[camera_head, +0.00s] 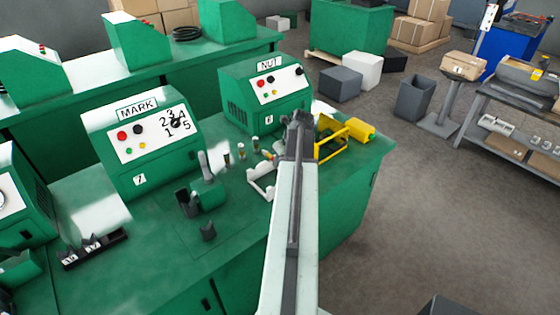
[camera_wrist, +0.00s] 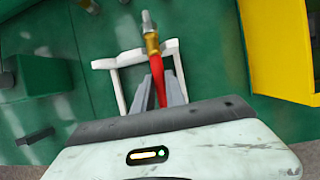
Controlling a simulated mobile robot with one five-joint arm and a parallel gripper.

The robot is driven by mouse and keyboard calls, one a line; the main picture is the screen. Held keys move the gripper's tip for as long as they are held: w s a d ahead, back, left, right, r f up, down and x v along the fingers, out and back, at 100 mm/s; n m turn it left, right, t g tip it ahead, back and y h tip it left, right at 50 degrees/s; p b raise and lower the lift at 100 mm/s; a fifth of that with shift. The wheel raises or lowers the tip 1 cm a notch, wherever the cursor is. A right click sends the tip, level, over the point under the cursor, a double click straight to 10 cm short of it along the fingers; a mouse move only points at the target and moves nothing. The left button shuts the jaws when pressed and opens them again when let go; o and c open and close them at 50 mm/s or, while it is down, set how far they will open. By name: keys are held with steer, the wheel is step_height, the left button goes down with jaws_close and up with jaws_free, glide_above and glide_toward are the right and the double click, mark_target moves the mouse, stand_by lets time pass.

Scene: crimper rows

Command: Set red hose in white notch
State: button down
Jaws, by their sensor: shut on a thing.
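My gripper (camera_wrist: 159,92) is shut on the red hose (camera_wrist: 158,72), which shows between its two grey fingers in the wrist view. The hose ends in a brass fitting (camera_wrist: 151,42) with a grey tip, pointing away from my wrist. The white notch holder (camera_wrist: 104,64) is a white frame on the green bench, behind and on both sides of the hose. The hose crosses over its far bar; I cannot tell whether it touches it. In the head view the holder (camera_head: 262,184) stands just left of my gripper (camera_head: 298,122), and the hose is mostly hidden by my arm.
A yellow frame (camera_head: 328,139) stands just right of my gripper and also shows in the wrist view (camera_wrist: 278,50). Several small upright fittings (camera_head: 241,150) stand left of it. The NUT machine (camera_head: 266,90) is behind, the MARK machine (camera_head: 140,140) left. The bench front is partly clear.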

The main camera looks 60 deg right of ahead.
steer(key=shift+f, duration=0.6)
steer(key=shift+r, duration=0.1)
steer(key=c, duration=1.3)
jaws_free()
steer(key=shift+r, duration=0.1)
steer(key=p+v, duration=0.7)
steer(key=v, duration=0.1)
steer(key=shift+w+f, duration=0.1)
steer(key=shift+f, duration=0.1)
